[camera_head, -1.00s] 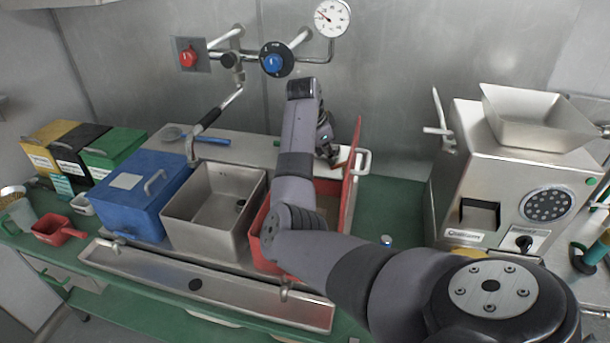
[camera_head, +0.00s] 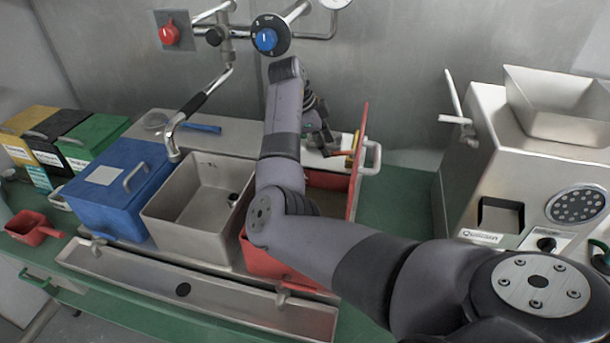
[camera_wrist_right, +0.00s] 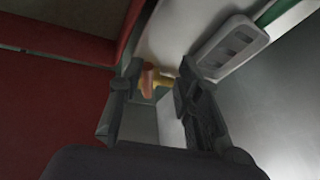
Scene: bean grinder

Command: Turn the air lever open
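My right gripper (camera_head: 325,146) points down behind the red bin, beside its upright red lid. In the right wrist view its two fingers (camera_wrist_right: 157,92) are apart. A small yellow and orange piece (camera_wrist_right: 155,79) lies between the fingertips, closer to the left one; I cannot tell if it touches. It may be the air lever. In the head view a thin yellow piece (camera_head: 355,143) shows beside the fingers, against the red lid (camera_head: 361,155). My right forearm hides part of this area. My left gripper is not in view.
The red bin (camera_head: 262,248) stands right of the steel sink (camera_head: 200,207). The grinder machine (camera_head: 500,170) stands at right. A red knob (camera_head: 169,34) and blue knob (camera_head: 267,40) are on the wall.

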